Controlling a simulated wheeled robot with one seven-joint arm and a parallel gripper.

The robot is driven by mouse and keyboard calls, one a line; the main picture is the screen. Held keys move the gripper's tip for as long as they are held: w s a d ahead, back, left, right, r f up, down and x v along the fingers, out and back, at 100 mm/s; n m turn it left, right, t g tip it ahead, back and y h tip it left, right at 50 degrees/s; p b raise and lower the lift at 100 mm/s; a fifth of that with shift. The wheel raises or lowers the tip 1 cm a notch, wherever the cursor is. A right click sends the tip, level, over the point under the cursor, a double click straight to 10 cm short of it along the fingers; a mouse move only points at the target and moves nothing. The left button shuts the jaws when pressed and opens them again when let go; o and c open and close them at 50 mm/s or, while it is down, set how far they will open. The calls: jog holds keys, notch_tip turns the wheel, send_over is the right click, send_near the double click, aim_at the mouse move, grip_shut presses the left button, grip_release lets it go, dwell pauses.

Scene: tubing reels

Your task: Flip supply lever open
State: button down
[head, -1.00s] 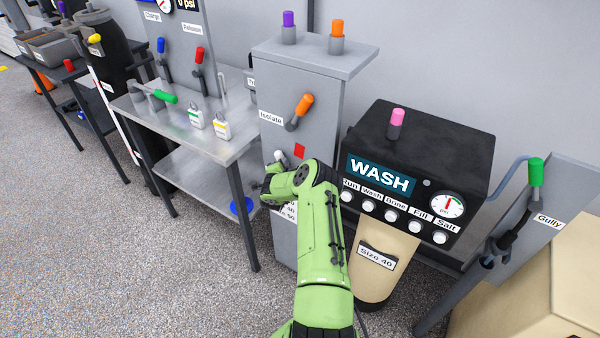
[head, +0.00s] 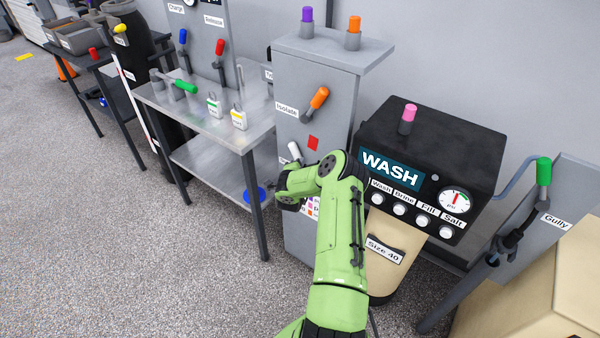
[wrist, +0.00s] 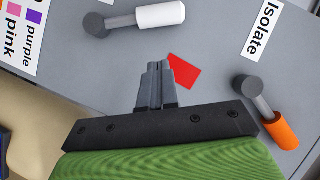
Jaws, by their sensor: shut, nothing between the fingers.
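The grey cabinet (head: 318,90) carries an orange lever (head: 319,98) labelled Isolate and a white-handled lever (head: 295,151) lower down, partly behind my arm. No label reading "supply" is legible. In the wrist view the white lever (wrist: 160,15) lies at the top, its handle pointing right from its grey pivot. The orange lever (wrist: 278,128) is at the lower right. My gripper (wrist: 158,66) is shut and empty, in front of the cabinet face between the two levers, apart from both in the picture. In the head view my arm hides the fingers.
A red square (wrist: 184,72) is on the cabinet beside my fingertips in the wrist view. The black WASH unit (head: 440,140) stands close on the right. A metal table (head: 215,110) with small padlock-like tags stands left. A green-handled lever (head: 544,170) is by the Gully label.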

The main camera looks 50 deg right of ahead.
jog(key=p+v, duration=0.2)
jog(key=v, duration=0.3)
jog(key=shift+s+a+r+p, duration=0.15)
jog(key=shift+a+r+p, duration=0.05)
jog(key=shift+p, duration=0.2)
